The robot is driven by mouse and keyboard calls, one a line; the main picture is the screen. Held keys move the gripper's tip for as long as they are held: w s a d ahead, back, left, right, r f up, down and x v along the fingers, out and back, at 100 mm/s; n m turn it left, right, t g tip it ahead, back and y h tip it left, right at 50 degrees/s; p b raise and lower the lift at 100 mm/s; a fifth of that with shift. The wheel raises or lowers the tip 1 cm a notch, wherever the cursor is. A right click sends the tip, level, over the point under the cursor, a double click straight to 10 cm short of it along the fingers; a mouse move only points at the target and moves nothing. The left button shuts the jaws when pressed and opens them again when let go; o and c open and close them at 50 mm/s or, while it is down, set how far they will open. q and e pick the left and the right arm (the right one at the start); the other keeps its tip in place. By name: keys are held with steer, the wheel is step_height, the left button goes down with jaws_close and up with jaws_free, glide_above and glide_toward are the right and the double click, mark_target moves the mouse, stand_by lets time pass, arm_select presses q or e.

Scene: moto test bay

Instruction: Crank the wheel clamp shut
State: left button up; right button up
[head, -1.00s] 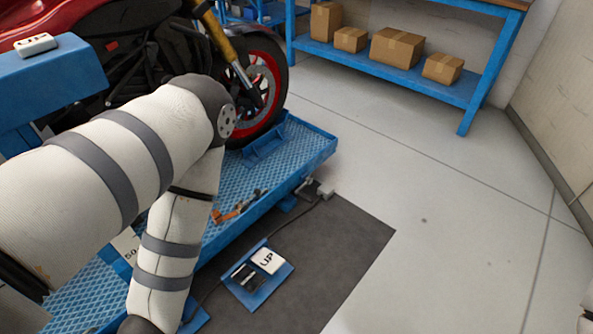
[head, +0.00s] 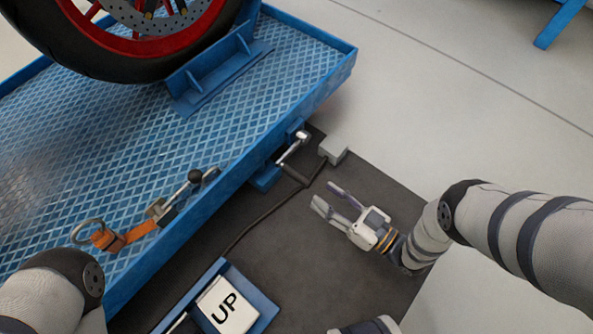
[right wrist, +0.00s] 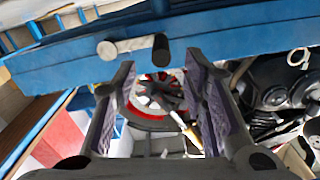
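The wheel clamp (head: 215,70) is a blue bracket on the lift deck against the front tyre (head: 120,60). The crank (head: 296,148), with a silver arm and a dark handle (head: 292,175), sticks out from the deck's side. My right gripper (head: 327,197) is open and empty, its fingers pointing toward the crank with a gap between. In the right wrist view the silver crank part (right wrist: 108,50) and a dark round end (right wrist: 160,47) show ahead of the open fingers (right wrist: 165,105). My left arm enters at the lower left; its gripper is out of view.
The blue lift deck (head: 100,130) fills the left. An orange strap with a ratchet (head: 140,225) lies on it. A pedal marked UP (head: 228,305) and a cable (head: 250,225) lie on the dark mat. A grey box (head: 333,149) sits near the crank.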

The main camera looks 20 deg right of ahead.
mark_target(281, 163)
steer(key=b+x, duration=0.2)
steer(key=x, duration=0.8)
steer(key=shift+w+a+r, duration=0.1)
steer(key=shift+a+r, duration=0.05)
jaws_close()
